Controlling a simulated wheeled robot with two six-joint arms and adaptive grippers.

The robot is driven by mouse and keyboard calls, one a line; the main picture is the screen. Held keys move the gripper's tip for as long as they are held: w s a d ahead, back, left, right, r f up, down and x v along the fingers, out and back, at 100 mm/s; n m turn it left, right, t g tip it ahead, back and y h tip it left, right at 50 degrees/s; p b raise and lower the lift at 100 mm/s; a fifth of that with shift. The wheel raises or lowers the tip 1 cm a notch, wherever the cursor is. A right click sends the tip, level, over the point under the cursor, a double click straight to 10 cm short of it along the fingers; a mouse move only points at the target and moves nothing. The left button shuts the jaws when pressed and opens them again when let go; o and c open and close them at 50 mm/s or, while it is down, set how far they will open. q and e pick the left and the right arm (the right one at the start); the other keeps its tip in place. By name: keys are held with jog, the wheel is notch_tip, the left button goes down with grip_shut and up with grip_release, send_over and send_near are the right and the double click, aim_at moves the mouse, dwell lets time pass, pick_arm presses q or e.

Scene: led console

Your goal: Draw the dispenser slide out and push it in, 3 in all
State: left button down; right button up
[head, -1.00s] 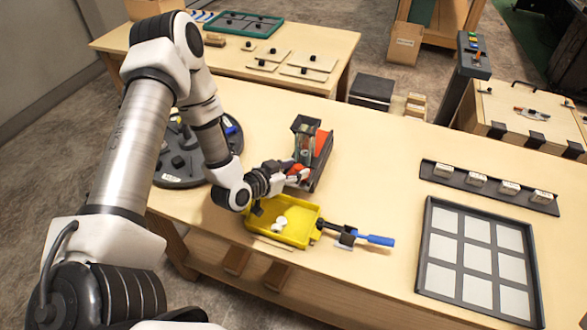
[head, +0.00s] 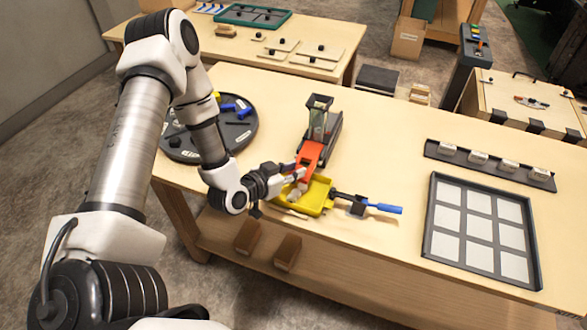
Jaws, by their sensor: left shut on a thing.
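The dispenser (head: 319,122) stands on the table, a dark frame with a clear upright column. Its red slide (head: 309,157) sticks out of the front toward the yellow tray (head: 318,207). My left gripper (head: 297,177) is shut on the front end of the red slide, above the tray's far left part. The gripper and wrist hide part of the slide's end and the tray. A few white pieces (head: 296,191) lie in the tray, partly hidden. My right gripper is not in view.
A blue-handled tool (head: 380,208) lies right of the tray. A round dark turntable (head: 238,138) with small parts is at the left. A framed grid board (head: 482,275) and a dark rack with white blocks (head: 490,166) are at the right. The table between is clear.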

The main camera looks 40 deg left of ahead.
pick_arm(q)
jog(key=shift+s+d+f, duration=0.15)
jog(key=shift+s+f, duration=0.1)
jog(key=shift+s, duration=0.1)
jog(key=c, duration=1)
grip_release()
jog(key=shift+w, duration=0.2)
jog(key=v, duration=0.7)
jog(key=shift+s+r, duration=0.1)
jog(key=shift+s, duration=0.1)
jog(key=shift+c, duration=0.3)
